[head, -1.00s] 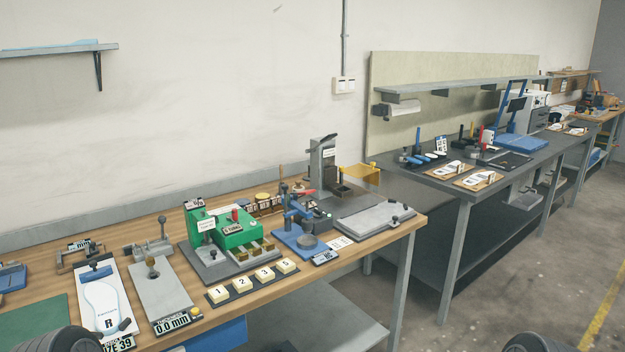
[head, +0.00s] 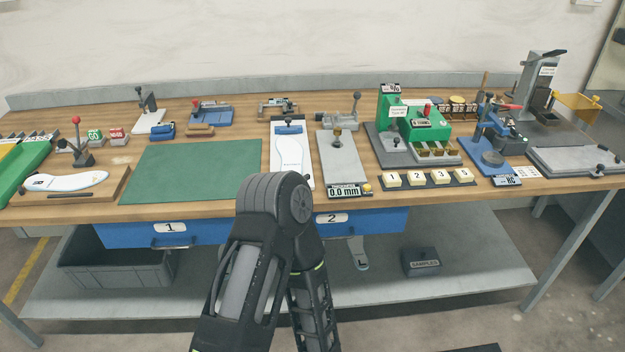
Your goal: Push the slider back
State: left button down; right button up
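A white board with an insole outline (head: 292,170) lies on the bench in the middle of the head view. A blue slider block (head: 290,128) sits across its far end. Neither gripper shows, and nothing of mine is seen touching the slider.
A green mat (head: 192,170) lies left of the board. A green machine (head: 425,125) and numbered blocks (head: 418,178) stand to the right. A white insole (head: 65,181) lies at far left. Blue drawers (head: 222,232) hang under the bench's front edge.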

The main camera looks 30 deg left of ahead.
aim_at(288, 129)
jog(key=k+l+u, duration=0.1)
jog(key=u, duration=1.15)
